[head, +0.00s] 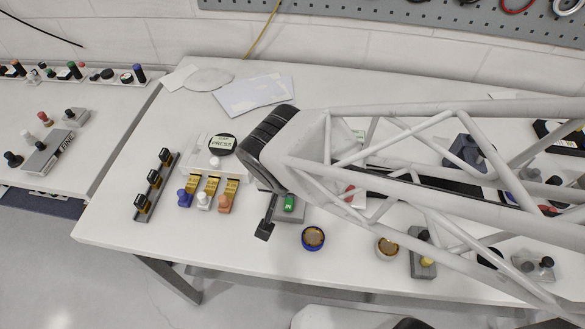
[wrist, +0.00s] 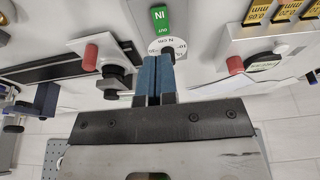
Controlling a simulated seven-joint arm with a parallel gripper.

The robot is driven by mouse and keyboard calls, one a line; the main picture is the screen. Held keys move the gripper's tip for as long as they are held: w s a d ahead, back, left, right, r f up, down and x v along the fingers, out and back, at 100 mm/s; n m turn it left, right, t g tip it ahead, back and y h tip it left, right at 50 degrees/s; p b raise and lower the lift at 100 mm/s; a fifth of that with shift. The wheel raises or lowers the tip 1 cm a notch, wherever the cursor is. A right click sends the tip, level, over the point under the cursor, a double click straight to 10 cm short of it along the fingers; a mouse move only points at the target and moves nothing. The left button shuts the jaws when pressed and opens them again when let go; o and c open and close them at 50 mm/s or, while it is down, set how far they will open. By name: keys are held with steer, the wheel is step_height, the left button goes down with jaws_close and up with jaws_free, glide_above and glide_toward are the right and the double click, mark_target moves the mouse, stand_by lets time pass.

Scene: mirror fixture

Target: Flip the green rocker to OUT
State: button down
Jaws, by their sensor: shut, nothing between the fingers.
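The green rocker (head: 290,203) sits on a small grey base near the table's front, partly behind my arm in the head view. In the wrist view the rocker (wrist: 161,18) is at the top centre, marked IN at its far end and OUT at its end nearer my fingers. My gripper (head: 265,231) is just left of the rocker in the head view. In the wrist view my gripper's blue fingertips (wrist: 154,62) are together and empty, below the rocker's OUT end. I see a gap in the picture between them and the rocker. Which end is pressed down is not clear.
Blue, white and orange-knobbed levers (head: 204,201) and a black switch strip (head: 155,186) stand to the left. A blue-rimmed dial (head: 313,238) lies right of my fingers. A white round label (wrist: 180,45) is close to my fingertips. My arm hides much of the table's right side.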

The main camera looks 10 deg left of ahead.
steer(key=s+v, duration=0.1)
steer(key=v, duration=0.6)
steer(key=shift+s, duration=0.25)
stand_by(0.4)
steer(key=w+d+r, duration=0.2)
steer(key=d+r, duration=0.1)
steer(key=d, duration=0.9)
steer(key=w+d+r, duration=0.2)
steer(key=d+r, duration=0.1)
steer(key=d, duration=0.9)
steer(key=shift+d+g, duration=0.4)
steer(key=shift+a, duration=0.15)
